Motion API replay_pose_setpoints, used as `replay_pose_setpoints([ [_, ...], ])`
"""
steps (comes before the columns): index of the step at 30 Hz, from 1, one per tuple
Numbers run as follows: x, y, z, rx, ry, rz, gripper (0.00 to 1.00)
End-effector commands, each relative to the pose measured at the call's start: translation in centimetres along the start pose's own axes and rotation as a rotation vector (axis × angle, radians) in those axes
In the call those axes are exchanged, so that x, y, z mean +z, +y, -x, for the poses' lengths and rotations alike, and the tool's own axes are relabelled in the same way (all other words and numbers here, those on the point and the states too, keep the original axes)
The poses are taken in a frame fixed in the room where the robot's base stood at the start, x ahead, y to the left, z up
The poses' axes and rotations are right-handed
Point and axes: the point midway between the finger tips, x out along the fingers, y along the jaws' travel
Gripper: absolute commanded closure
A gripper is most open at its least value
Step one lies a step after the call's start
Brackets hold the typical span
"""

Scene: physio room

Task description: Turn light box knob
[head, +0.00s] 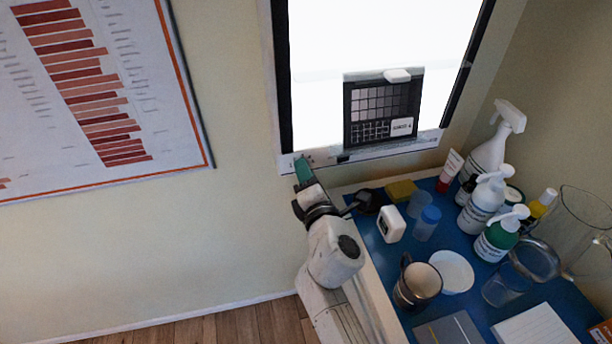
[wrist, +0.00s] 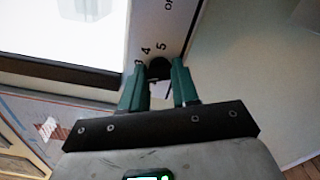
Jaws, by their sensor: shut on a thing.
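The light box (head: 370,35) hangs on the wall, its panel lit bright white; the panel also shows in the wrist view (wrist: 60,30). Its dark knob (wrist: 159,66) sits on the pale lower frame, near the printed numbers 4 and 5 and cut-off lettering. My gripper (wrist: 158,82) has its two green fingers shut on the knob, one on each side. In the head view my gripper (head: 303,172) reaches up to the lower left corner of the frame and hides the knob. The knob's pointer mark cannot be made out.
A grey-patch test card (head: 382,112) is clipped to the light box. To the right, a blue-topped table (head: 455,262) holds bottles, cups, a mug (head: 417,284) and a white timer-like block (head: 391,224) close to my arm. A chart (head: 95,90) hangs left; the wall between is bare.

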Motion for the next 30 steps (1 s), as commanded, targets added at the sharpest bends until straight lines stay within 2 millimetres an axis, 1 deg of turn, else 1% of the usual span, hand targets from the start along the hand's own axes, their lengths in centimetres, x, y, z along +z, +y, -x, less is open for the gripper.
replay_pose_setpoints([
  [21, -0.11, -0.43, 0.01, -0.001, -0.001, -0.68, 1.0],
  [30, -0.14, -0.47, 0.03, -0.003, -0.002, -0.923, 1.0],
])
